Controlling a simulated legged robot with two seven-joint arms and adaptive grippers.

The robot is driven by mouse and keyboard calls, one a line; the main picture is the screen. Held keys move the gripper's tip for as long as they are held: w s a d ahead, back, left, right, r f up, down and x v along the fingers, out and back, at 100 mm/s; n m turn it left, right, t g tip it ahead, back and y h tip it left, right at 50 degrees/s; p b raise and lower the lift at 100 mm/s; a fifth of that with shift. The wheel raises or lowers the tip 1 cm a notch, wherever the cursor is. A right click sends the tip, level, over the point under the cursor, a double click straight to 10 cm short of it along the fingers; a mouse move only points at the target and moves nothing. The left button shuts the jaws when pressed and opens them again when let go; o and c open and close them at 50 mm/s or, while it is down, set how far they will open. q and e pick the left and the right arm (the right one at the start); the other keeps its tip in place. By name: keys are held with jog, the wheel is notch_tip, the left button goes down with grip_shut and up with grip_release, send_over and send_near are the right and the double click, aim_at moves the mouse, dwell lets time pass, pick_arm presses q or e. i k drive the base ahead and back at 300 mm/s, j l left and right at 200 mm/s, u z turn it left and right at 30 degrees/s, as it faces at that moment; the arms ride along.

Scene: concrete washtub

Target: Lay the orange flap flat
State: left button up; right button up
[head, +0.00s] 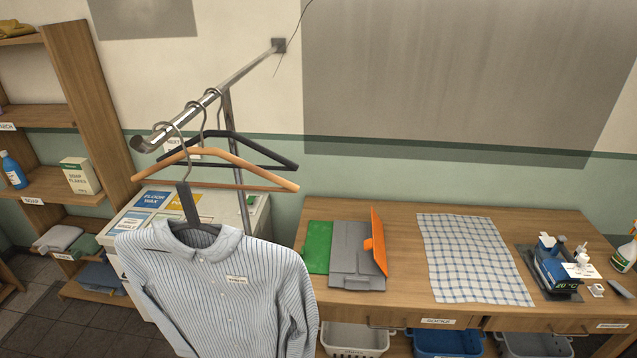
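The orange flap (379,241) stands raised, close to upright, at the right side of a folding board on the wooden table. A small orange tab juts from its left face. The board's grey middle part (352,250) lies on the table, with a grey lower piece towards the front edge. The green flap (318,246) lies flat on the left. The table just right of the orange flap is bare. Neither of my grippers is in view.
A checked cloth (470,258) lies flat right of the board. A blue-and-black device (553,272) and a spray bottle (625,255) stand farther right. A striped shirt (225,290) hangs from a rail (250,65) at front left. Baskets sit below the table.

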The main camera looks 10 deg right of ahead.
aim_at(377, 243)
jog(key=j+z, duration=0.15)
jog(key=z, duration=0.3)
jog(key=j+z, duration=0.15)
jog(key=z, duration=0.35)
jog(key=j+z, duration=0.2)
jog(key=j, duration=0.25)
jog(key=k+j+z, duration=0.2)
jog(key=j, duration=0.2)
jog(key=j+z, duration=0.2)
jog(key=j, duration=0.25)
jog(key=k+j+z, duration=0.2)
jog(key=j, duration=0.2)
jog(key=k+j+z, duration=0.2)
jog(key=j, duration=0.2)
jog(key=k+j, duration=0.15)
jog(key=j, duration=0.2)
jog(key=k+j, duration=0.2)
jog(key=j, duration=0.15)
jog(key=k+j, duration=0.15)
jog(key=j, duration=0.2)
jog(key=i+l+u, duration=0.15)
jog(key=i+l, duration=0.15)
jog(key=i+l+u, duration=0.3)
jog(key=i+l, duration=0.15)
jog(key=l, duration=0.25)
jog(key=i+l+u, duration=0.3)
jog(key=i+l, duration=0.15)
jog(key=l, duration=0.35)
